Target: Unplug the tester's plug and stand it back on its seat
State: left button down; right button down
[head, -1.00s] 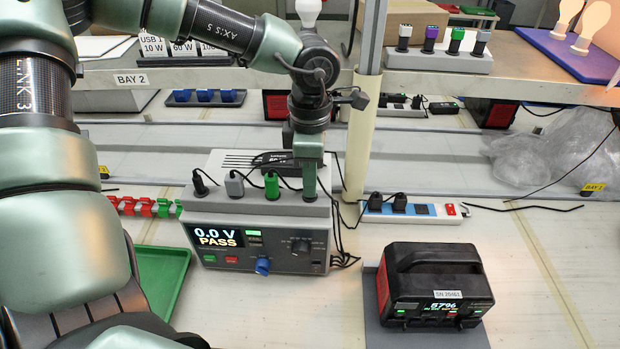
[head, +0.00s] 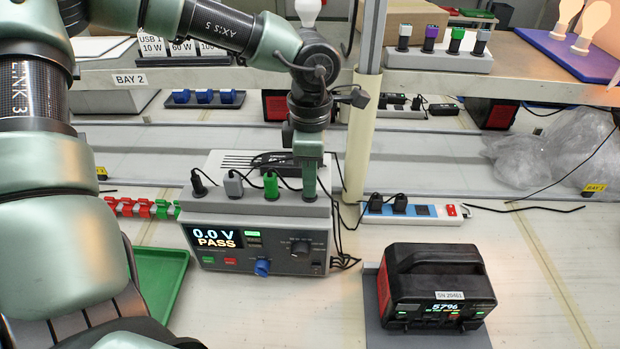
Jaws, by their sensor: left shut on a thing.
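The tester (head: 215,262) is a grey box on the bench, its screen reading 0.0 V PASS. Along its top rail stand a black plug (head: 198,185), a grey plug (head: 233,184) and a green plug (head: 271,186). My left gripper (head: 310,193) points straight down at the right end of this rail. It is shut on a plug that the fingers almost wholly hide; a dark cord runs nearby. My right gripper is out of view.
A power strip (head: 420,222) with black plugs lies behind the power station. A green tray (head: 160,280) is at left. A beige post (head: 357,140) rises close right of my gripper, and a shelf (head: 520,75) crosses behind. Bare bench lies between tester and power station.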

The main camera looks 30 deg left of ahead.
pick_arm(q)
jog(key=shift+f, duration=0.1)
jog(key=c, duration=1.3)
grip_release()
jog(key=shift+c, duration=0.2)
